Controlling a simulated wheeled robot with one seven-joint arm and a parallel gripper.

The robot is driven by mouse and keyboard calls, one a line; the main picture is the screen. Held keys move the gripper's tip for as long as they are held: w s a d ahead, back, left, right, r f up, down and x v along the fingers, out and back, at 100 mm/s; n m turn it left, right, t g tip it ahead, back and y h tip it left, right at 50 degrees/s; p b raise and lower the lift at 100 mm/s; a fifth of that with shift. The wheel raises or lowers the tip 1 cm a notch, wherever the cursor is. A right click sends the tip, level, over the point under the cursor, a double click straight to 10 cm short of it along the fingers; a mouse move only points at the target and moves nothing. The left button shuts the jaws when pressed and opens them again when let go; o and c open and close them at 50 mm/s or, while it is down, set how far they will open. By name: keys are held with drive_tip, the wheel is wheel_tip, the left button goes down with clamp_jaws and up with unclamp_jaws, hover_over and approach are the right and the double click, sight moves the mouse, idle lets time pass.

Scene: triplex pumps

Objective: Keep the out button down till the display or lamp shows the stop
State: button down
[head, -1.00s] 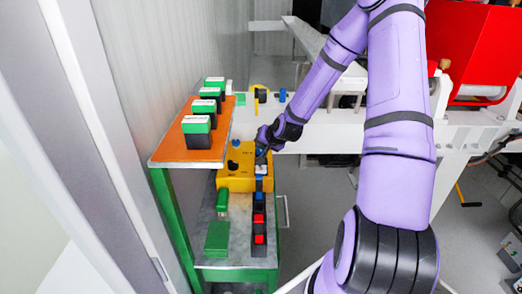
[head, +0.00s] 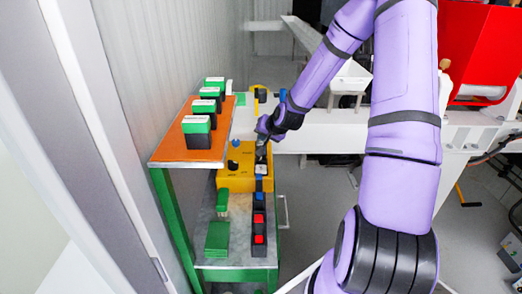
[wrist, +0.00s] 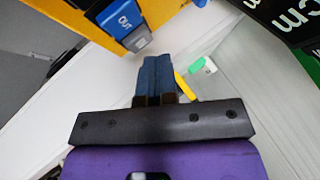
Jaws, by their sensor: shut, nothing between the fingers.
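The labels are too small to read, so I cannot tell which control is the out button. My gripper (head: 262,155) is over the box's right part, partly hiding it. In the wrist view my gripper (wrist: 155,65) is shut and empty. A yellow edge (wrist: 85,14) shows at the upper left there, with a blue-grey block (wrist: 128,24) bearing white characters, apart from the fingertips. I cannot make out a lit display or lamp.
Several green-and-black blocks stand on the orange shelf (head: 190,152) at left. A white beam (head: 330,132) runs behind; a red machine (head: 480,50) stands right.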

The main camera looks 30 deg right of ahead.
drive_tip(key=shift+r, duration=1.45)
drive_tip(key=shift+a+r, duration=0.1)
drive_tip(key=shift+s+a+r, duration=0.1)
drive_tip(key=shift+a+r, duration=0.1)
drive_tip(key=shift+r, duration=0.05)
drive_tip(key=s+a+r+n+g+h, duration=0.1)
drive_tip(key=s+a+r+n+g, duration=0.15)
drive_tip(key=s+a+r, duration=0.5)
drive_tip(key=s+a+r+n+g+h, duration=0.1)
drive_tip(key=s+a+r+n, duration=0.3)
drive_tip(key=s+r, duration=0.55)
drive_tip(key=s+a+r+n, duration=0.1)
drive_tip(key=s+r, duration=0.3)
drive_tip(key=s, duration=0.4)
drive_tip(key=s+a+r+n+y, duration=0.1)
drive_tip(key=s+r, duration=0.3)
drive_tip(key=s, duration=0.5)
drive_tip(key=shift+a+y, duration=0.3)
drive_tip(key=shift+a, duration=0.6)
drive_tip(key=c, duration=1.8)
unclamp_jaws()
drive_tip(key=shift+g, duration=0.25)
